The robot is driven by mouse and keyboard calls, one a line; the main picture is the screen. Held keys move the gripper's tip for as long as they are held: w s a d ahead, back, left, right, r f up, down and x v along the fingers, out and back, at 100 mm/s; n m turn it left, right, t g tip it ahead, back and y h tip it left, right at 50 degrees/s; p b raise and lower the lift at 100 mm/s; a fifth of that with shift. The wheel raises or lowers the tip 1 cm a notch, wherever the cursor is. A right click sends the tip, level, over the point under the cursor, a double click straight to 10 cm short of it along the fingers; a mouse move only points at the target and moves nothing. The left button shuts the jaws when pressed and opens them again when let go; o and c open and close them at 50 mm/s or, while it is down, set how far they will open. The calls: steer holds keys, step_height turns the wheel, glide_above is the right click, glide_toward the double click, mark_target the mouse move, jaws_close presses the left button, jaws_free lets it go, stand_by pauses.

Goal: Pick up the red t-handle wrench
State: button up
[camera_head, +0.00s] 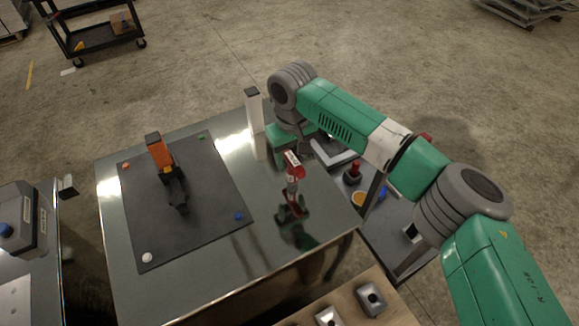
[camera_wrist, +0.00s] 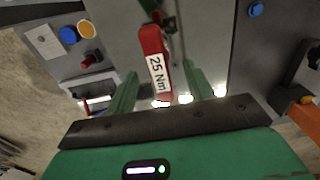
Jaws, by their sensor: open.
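The red t-handle wrench (camera_head: 292,166), with a white label, stands upright near the right side of the shiny metal table (camera_head: 210,297). In the wrist view the wrench (camera_wrist: 154,55) shows its label reading "25 Nm". My gripper (camera_wrist: 160,78) is open, with one green finger on each side of the wrench in that picture. I cannot tell how far the wrench is from the fingers in depth, and no grip on it shows. In the head view my gripper is small and partly hidden by my arm, just behind the wrench.
A dark mat (camera_head: 215,222) with an orange and black tool (camera_head: 160,153) covers the table's left part. A white post (camera_head: 254,112) stands near the back edge. A grey cart (camera_head: 407,263) with a red-knobbed item (camera_head: 353,172) stands right. A wooden surface (camera_head: 392,312) is in front.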

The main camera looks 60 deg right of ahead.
step_height(320, 180, down, 5)
steer(key=shift+s+r+p, duration=0.1)
steer(key=shift+s+p, duration=0.05)
steer(key=shift+p, duration=0.2)
steer(key=shift+a, duration=0.1)
jaws_close()
steer(key=shift+r, duration=0.1)
steer(key=r+b, duration=0.1)
steer(key=r, duration=0.2)
steer(key=shift+s+a+r, duration=0.1)
steer(key=shift+a+r, duration=0.1)
steer(key=s+a+r+b, duration=0.1)
steer(key=s+a, duration=0.9)
steer(key=a, duration=0.1)
steer(key=shift+s+a+r, duration=0.15)
steer(key=shift+a+r, duration=0.1)
steer(key=shift+a, duration=0.05)
